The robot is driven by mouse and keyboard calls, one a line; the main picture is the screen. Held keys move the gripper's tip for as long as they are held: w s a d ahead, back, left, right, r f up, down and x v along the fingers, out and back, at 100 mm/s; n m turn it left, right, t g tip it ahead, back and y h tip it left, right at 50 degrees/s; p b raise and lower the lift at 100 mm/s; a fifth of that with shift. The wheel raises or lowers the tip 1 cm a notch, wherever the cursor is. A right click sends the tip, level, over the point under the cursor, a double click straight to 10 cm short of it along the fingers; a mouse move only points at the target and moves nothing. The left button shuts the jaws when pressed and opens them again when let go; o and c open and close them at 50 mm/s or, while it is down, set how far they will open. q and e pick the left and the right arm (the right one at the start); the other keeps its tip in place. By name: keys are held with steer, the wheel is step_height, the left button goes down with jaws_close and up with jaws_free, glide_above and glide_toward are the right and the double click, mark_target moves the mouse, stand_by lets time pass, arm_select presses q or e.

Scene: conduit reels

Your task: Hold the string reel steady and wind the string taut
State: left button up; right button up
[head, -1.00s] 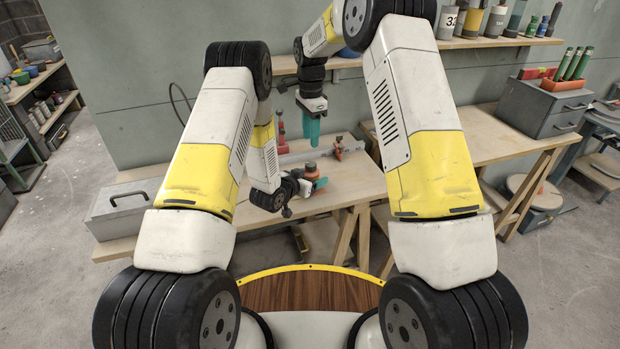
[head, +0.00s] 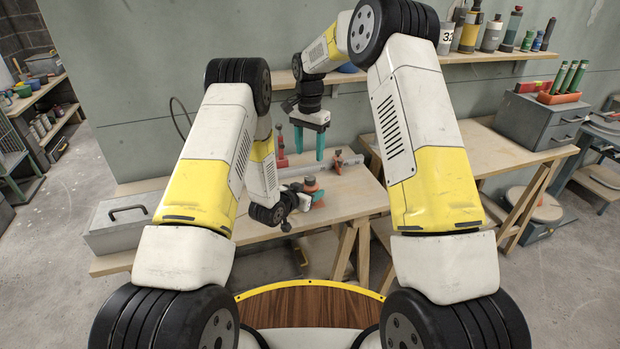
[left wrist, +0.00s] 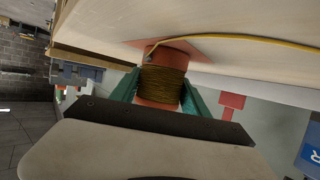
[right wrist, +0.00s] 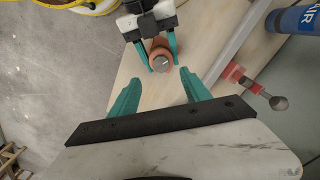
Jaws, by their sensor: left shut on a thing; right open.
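The string reel (left wrist: 163,87) is an orange spool wound with brown-gold string in the left wrist view. It stands on the workbench, and also shows in the head view (head: 310,184) and right wrist view (right wrist: 160,53). My left gripper (head: 314,196) is shut on the reel, one teal finger on each side. A yellow string (left wrist: 240,40) runs from the reel across the bench to the right in the left wrist view. My right gripper (right wrist: 160,86) is open and empty, above the reel with its fingers pointing down. It also shows in the head view (head: 309,157).
A metal rail (head: 325,167) with red-handled clamp parts (right wrist: 270,98) lies behind the reel. A grey metal box (head: 117,225) stands at the bench's left end. A shelf (head: 470,55) with bottles runs along the wall above. The bench right of the reel looks clear.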

mark_target(310, 177)
step_height(310, 177, down, 10)
steer(key=n, duration=2.4)
steer(key=shift+w+d, duration=0.1)
steer(key=shift+w, duration=0.05)
jaws_close()
steer(key=shift+r, duration=0.1)
